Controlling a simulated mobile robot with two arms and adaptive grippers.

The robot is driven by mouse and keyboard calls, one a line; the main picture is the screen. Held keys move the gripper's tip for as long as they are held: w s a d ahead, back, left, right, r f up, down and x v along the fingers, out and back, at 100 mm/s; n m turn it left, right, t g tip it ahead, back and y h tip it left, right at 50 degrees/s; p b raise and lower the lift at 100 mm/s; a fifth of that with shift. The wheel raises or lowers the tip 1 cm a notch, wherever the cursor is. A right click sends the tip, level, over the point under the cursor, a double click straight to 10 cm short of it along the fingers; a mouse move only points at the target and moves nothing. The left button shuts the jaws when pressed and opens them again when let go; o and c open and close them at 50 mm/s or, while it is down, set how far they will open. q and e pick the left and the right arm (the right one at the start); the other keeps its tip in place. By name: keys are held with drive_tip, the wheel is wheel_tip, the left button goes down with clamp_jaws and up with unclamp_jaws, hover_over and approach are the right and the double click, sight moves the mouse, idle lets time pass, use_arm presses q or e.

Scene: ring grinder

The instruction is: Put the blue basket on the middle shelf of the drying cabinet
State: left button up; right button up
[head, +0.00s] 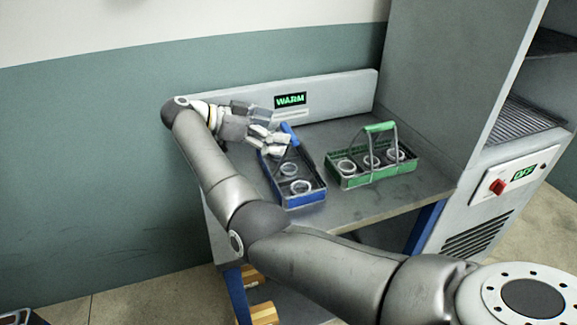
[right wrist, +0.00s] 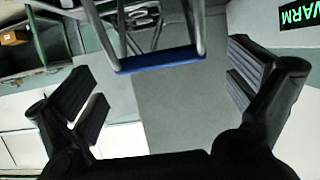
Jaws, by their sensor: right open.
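The blue basket (head: 306,199) stands on the grey worktable and holds pale rings. Its raised handle has a blue grip (head: 290,134). My right gripper (head: 277,143) is open beside the handle, at its left. In the right wrist view the blue grip (right wrist: 160,60) lies across the gap between the open fingers (right wrist: 165,92), apart from both and farther out. Fingers hide part of the basket's back. The drying cabinet (head: 432,75) is at the right, with wire shelves (head: 525,118) partly in view. My left gripper is not in view.
A green basket (head: 372,178) with rings and a raised handle stands right of the blue one on the worktable (head: 365,212). A back panel with a WARM display (head: 291,99) rises behind. The cabinet's control panel has a red knob (head: 498,187).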

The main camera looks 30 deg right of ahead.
sight(289, 130)
drive_tip(key=x, duration=0.4)
drive_tip(key=shift+r+p, duration=0.1)
drive_tip(key=shift+p, duration=0.2)
drive_tip(key=shift+c, duration=0.9)
drive_tip(key=c, duration=1.2)
drive_tip(key=shift+r, duration=0.1)
drive_tip(key=c, duration=0.3)
drive_tip(key=shift+r, duration=0.1)
